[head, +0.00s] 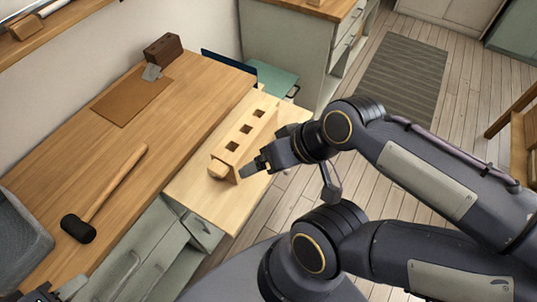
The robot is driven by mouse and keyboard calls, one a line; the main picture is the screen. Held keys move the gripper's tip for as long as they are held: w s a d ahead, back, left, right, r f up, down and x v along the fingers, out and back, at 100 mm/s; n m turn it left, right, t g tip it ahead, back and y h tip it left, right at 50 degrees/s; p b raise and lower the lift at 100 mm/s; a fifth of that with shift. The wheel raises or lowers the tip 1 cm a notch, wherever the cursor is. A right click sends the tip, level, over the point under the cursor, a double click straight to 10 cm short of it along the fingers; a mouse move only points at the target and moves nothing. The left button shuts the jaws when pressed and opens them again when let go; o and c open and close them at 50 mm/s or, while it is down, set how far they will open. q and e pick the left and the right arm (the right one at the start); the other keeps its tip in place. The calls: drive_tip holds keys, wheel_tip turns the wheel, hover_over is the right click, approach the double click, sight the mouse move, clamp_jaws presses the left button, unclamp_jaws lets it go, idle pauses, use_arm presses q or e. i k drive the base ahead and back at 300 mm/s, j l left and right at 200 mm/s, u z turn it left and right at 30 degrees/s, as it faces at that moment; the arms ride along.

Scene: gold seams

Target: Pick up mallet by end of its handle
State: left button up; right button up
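The mallet (112,192) lies on the brown worktop at the left of the head view. Its dark head (78,229) is toward the lower left. Its wooden handle slants up and right to a free end (142,149). My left gripper (57,291) shows only in part at the bottom left edge. Its two dark fingers look apart, below the mallet head and clear of it. My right gripper (257,164) is beside the wooden block with square holes, away from the mallet. It is seen side-on, so its opening is unclear.
The wooden block with square holes (247,137) stands on a pale pull-out board (188,190). A leather mat (131,102), a scraper (152,72) and a dark brown block (163,50) are at the back. A grey basin (20,240) is left of the mallet. The worktop around the handle is clear.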

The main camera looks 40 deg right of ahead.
sight(79, 229)
drive_tip(key=j+z, duration=0.2)
drive_tip(key=z, duration=0.2)
drive_tip(key=j+z, duration=0.2)
drive_tip(key=z, duration=0.15)
drive_tip(key=k+j+z, duration=0.1)
drive_tip(key=z, duration=0.3)
drive_tip(key=k+j+z, duration=0.1)
drive_tip(key=z, duration=0.25)
drive_tip(key=j, duration=0.1)
